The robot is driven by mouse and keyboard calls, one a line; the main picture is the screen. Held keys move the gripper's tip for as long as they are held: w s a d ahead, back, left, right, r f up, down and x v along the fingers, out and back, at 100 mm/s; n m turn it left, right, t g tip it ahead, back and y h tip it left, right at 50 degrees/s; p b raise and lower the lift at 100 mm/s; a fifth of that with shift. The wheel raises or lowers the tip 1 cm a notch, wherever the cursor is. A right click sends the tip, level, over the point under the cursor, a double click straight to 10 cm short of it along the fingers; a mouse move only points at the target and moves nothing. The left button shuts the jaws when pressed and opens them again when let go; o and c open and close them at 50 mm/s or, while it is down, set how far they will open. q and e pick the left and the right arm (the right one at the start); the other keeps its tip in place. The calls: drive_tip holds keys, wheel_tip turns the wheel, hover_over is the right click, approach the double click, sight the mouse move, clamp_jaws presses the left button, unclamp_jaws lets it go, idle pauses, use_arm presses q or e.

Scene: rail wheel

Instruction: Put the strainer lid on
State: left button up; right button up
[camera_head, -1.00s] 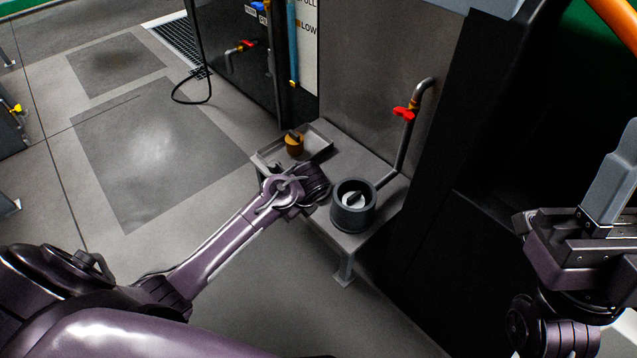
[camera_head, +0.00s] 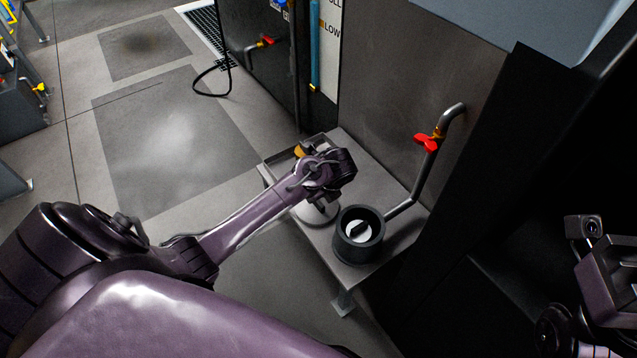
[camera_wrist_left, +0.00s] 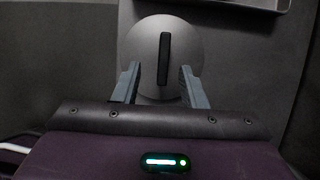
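A pale round lid (camera_head: 315,212) lies on the low grey table, partly hidden under my left gripper (camera_head: 325,188). In the left wrist view the lid (camera_wrist_left: 143,45) is a grey disc with a dark upright bar handle (camera_wrist_left: 164,60). My left fingers (camera_wrist_left: 159,68) stand apart on both sides of the handle, with gaps between. The dark round strainer pot (camera_head: 350,250) stands to the right of the gripper. A white disc with a dark bar (camera_head: 359,231) sits inside it. My right gripper (camera_head: 608,285) is cut off at the right edge, its fingers not visible.
A shallow tray (camera_head: 283,157) with an orange-brown object (camera_head: 299,152) is at the table's back left, partly behind my arm. A pipe with a red valve handle (camera_head: 427,143) rises behind the pot. A dark panel (camera_head: 390,90) bounds the back.

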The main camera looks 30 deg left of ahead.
sight(316, 204)
use_arm(q)
drive_tip(key=b+x, duration=0.2)
drive_tip(key=x, duration=0.1)
drive_tip(key=b+x, duration=0.1)
drive_tip(key=x, duration=0.1)
drive_tip(key=shift+w+d+f, duration=0.15)
drive_tip(key=shift+d, duration=0.15)
clamp_jaws()
